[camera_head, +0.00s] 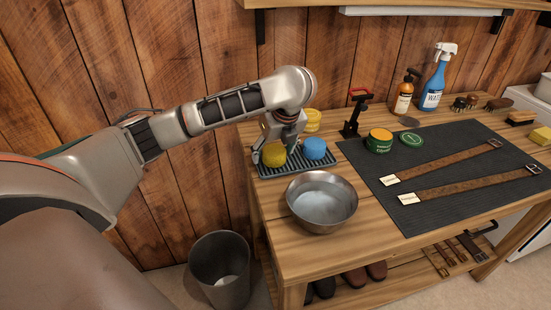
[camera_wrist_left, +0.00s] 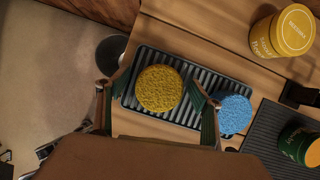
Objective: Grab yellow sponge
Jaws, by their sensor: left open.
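A round yellow sponge (camera_head: 274,154) lies at the left end of a dark ribbed tray (camera_head: 295,168). It also shows in the left wrist view (camera_wrist_left: 158,88). A round blue sponge (camera_head: 315,148) lies on the tray to its right. My left gripper (camera_head: 277,146) is open above the tray's left end. In the left wrist view its fingers (camera_wrist_left: 150,92) stand on either side of the yellow sponge, with visible gaps. The right finger is between the yellow and blue sponges. I cannot tell how far the fingertips are above the tray. My right gripper is not in view.
A metal bowl (camera_head: 321,201) of liquid stands in front of the tray. A yellow tin (camera_head: 313,119) stands behind it, and a black red-topped stand (camera_head: 356,111) to the right. A dark mat (camera_head: 450,160) holds straps and tins. A bin (camera_head: 221,268) is on the floor.

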